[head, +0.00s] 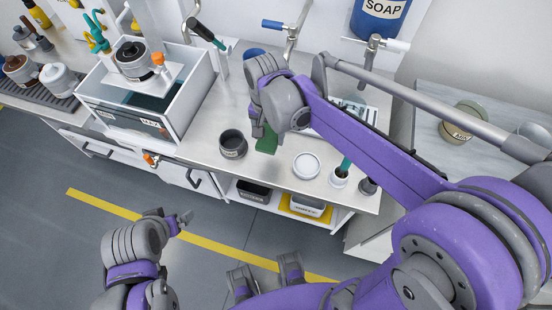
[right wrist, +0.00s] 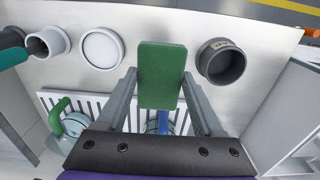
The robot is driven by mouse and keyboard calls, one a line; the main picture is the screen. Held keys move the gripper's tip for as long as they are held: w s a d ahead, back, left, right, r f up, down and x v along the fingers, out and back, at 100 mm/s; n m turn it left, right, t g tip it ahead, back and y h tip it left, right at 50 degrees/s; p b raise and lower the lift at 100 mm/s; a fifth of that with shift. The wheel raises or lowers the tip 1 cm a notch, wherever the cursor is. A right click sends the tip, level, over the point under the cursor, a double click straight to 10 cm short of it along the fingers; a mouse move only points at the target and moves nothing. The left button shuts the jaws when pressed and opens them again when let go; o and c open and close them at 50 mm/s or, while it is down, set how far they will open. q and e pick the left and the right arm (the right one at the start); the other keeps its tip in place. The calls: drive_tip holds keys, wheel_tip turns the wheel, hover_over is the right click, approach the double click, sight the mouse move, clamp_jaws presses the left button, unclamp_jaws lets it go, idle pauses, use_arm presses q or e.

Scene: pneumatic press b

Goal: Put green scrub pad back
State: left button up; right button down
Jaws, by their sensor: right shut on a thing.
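The green scrub pad (right wrist: 161,75) is a flat rectangle in the right wrist view. My right gripper (right wrist: 160,88) is shut on it, with one finger at each side. In the head view the pad (head: 267,141) shows below my right gripper (head: 262,128), over the counter between a dark grey cup (head: 232,144) and a white round dish (head: 306,165). I cannot tell whether the pad touches the counter. My left gripper (head: 180,221) is low at the left, over the floor and away from the counter; its finger opening is unclear.
A white cup (head: 339,178) holds a teal-handled brush, right of the dish. A slatted rack (right wrist: 90,101) lies near the gripper in the right wrist view. A sink box (head: 190,92) with a pot (head: 133,60) stands left. A blue soap container (head: 378,18) is at the back.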

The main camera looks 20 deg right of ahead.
sight(269, 159)
drive_tip(key=shift+w+a, duration=0.1)
drive_tip(key=shift+f, duration=0.25)
wheel_tip(269, 159, down, 9)
drive_tip(key=shift+f+b, duration=0.1)
drive_tip(key=shift+b, duration=0.3)
drive_tip(key=shift+f+b, duration=0.3)
drive_tip(key=shift+f, duration=0.05)
unclamp_jaws()
drive_tip(key=shift+r, duration=0.1)
